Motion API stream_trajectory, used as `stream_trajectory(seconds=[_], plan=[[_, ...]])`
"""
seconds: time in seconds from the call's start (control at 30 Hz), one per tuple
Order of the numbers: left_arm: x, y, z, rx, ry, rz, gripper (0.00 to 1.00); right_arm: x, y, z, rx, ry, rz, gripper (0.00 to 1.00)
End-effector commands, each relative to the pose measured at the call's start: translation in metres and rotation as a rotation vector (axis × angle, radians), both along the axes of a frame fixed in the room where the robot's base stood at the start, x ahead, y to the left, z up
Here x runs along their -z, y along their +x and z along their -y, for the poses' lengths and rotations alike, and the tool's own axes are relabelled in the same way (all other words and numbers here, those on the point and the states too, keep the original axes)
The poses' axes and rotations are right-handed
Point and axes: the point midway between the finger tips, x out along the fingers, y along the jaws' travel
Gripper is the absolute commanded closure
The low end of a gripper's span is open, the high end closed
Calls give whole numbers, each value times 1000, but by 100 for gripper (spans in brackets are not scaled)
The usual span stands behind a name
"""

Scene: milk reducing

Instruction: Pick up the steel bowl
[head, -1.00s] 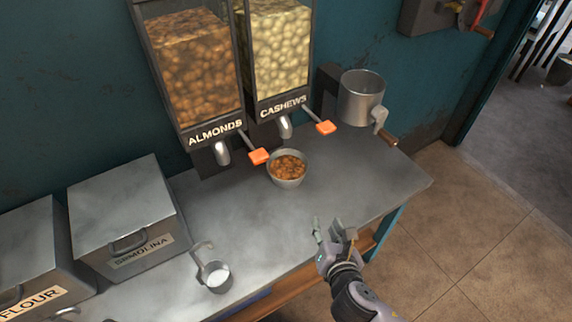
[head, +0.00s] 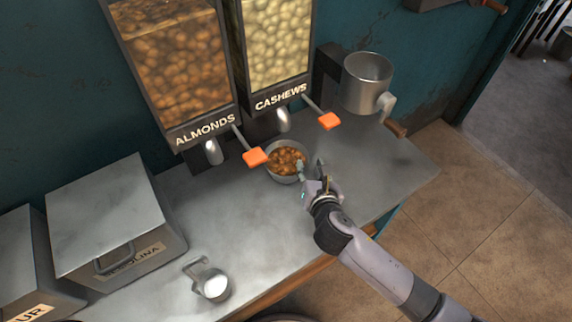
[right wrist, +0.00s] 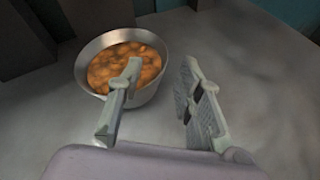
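The steel bowl (head: 283,177) stands upright on the metal counter under the dispensers and holds brown nuts. It also shows in the right wrist view (right wrist: 146,94), left of centre. My right gripper (head: 310,168) is open at the bowl's right front side. In the right wrist view (right wrist: 160,85) its left finger overlaps the bowl's near rim, and its right finger is apart from the bowl, over bare counter. I cannot tell whether the left finger is inside the bowl or only above it. My left gripper is not in view.
Almond (head: 175,70) and cashew (head: 275,45) dispensers with orange levers hang above the bowl. A metal crank grinder (head: 366,85) is at the right. A small cup of white content (head: 215,287) and the semolina bin (head: 105,215) stand left. The counter's right end is clear.

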Motion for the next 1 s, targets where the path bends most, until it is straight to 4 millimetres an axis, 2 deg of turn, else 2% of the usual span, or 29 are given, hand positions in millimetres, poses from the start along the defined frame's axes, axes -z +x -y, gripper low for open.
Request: stream_trajectory(seconds=[0.1, 0.3, 0.63, 0.93, 1.0], plan=[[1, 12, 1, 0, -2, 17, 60, 6, 14, -2, 1, 0, 1, 67], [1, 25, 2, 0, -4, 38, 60, 11, 24, -4, 1, 0, 0, 67], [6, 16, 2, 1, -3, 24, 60, 31, 61, -10, 0, 1, 1, 67], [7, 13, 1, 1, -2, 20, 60, 33, 65, -10, 0, 0, -1, 67], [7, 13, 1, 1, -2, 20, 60, 33, 65, -10, 0, 0, -1, 70]])
